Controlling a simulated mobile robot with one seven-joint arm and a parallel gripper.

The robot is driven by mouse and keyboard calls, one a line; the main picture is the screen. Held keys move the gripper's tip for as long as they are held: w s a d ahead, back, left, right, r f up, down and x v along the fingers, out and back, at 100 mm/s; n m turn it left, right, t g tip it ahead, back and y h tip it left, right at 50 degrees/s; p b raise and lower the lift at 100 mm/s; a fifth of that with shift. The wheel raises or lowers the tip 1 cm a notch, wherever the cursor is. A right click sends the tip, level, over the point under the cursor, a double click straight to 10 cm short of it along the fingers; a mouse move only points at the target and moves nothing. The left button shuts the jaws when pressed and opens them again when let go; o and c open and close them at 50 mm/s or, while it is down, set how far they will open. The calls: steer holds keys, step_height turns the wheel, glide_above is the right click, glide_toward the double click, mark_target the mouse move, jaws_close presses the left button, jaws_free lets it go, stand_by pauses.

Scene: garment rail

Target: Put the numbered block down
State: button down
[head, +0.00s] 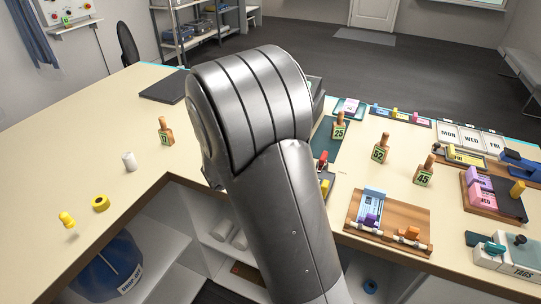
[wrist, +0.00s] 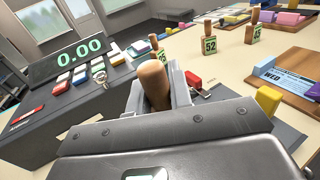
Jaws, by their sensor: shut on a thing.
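My gripper (wrist: 160,84) is shut on the wooden handle of a numbered block (wrist: 154,80) in the wrist view. The held block's lower part and number are hidden by the gripper. In the head view my own arm hides the gripper and this block. Similar blocks with wooden handles and green number plates stand on the table: block 25 (head: 339,131), block 52 (head: 379,153) and block 45 (head: 424,176). Another (head: 165,136) stands at the left, its number too small to read. Block 52 (wrist: 209,45) and block 45 (wrist: 251,36) also show in the wrist view.
A dark unit with a 0.00 display (wrist: 80,50) and coloured buttons lies left of the gripper in the wrist view. A red piece (wrist: 194,80) and a yellow piece (wrist: 268,100) are close on the right. A wooden board (head: 362,234) lies at the front edge.

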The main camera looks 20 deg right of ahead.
steer(key=shift+w+a+f, duration=0.5)
steer(key=shift+a+f, duration=0.15)
steer(key=shift+f, duration=0.5)
steer(key=shift+w+a+f, duration=0.55)
steer(key=shift+a+f, duration=0.05)
steer(key=shift+f, duration=0.55)
steer(key=shift+w+a+f, duration=0.5)
steer(key=shift+a+f, duration=0.15)
steer(key=shift+f, duration=0.5)
steer(key=shift+f, duration=0.1)
steer(key=c, duration=1.3)
jaws_free()
